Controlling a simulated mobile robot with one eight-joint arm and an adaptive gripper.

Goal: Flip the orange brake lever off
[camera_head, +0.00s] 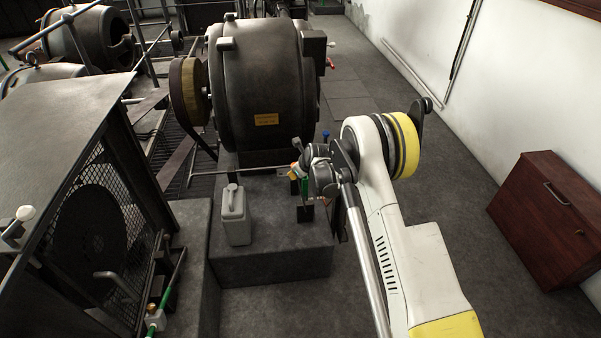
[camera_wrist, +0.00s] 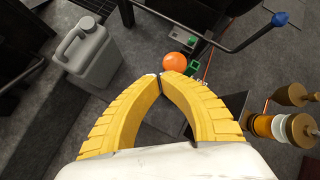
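The orange ball knob of the brake lever (camera_wrist: 175,62) shows in the wrist view just beyond my fingertips, slightly right of them. Its shaft is largely hidden from this angle. My gripper (camera_wrist: 161,76) has yellow ribbed fingers that arch inward, with their tips meeting and nothing visible between them. I cannot tell whether the tips touch the knob. In the head view my wrist hides much of the lever area, beside the front of the large dark dynamo (camera_head: 262,85).
A dark lever with a blue knob (camera_wrist: 280,19) stands close by at the upper right; the blue knob also shows in the head view (camera_head: 326,135). A grey jerrycan (camera_wrist: 88,52) stands to the left. A brown cabinet (camera_head: 548,222) is by the right wall. Floor between is clear.

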